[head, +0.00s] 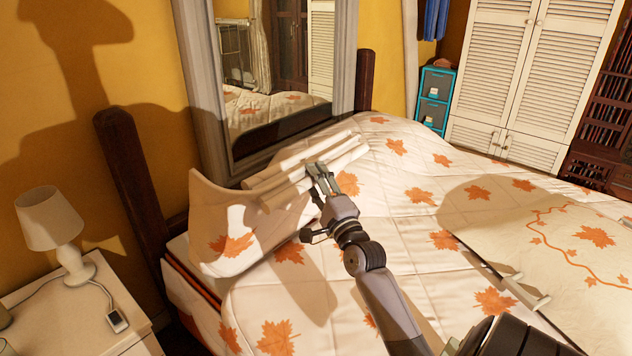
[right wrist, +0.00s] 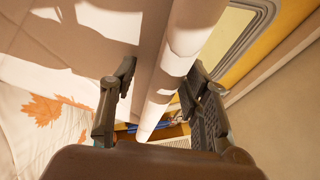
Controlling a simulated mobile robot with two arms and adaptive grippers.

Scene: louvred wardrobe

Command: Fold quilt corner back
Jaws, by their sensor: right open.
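The white quilt (head: 375,170) with orange maple leaves covers the bed. At the head end, a leaf-patterned piece (head: 222,236) stands raised, with pale roll-like ridges (head: 345,158) along its top; I cannot tell whether this is the quilt's corner or a pillow. My right gripper (head: 322,174) is at these ridges, its arm coming from the lower right. In the right wrist view its two fingers (right wrist: 160,98) are apart, with a pale ridge (right wrist: 176,75) running between and beyond them. Contact cannot be made out. My left gripper is not in view.
A framed mirror (head: 205,100) stands behind the bed's head, beside dark wooden bedposts (head: 135,165). A nightstand (head: 75,318) with a white lamp (head: 50,222) is at left. Louvred wardrobe doors (head: 535,75) and a teal drawer unit (head: 434,98) are at the back. A patterned panel (head: 560,250) lies at right.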

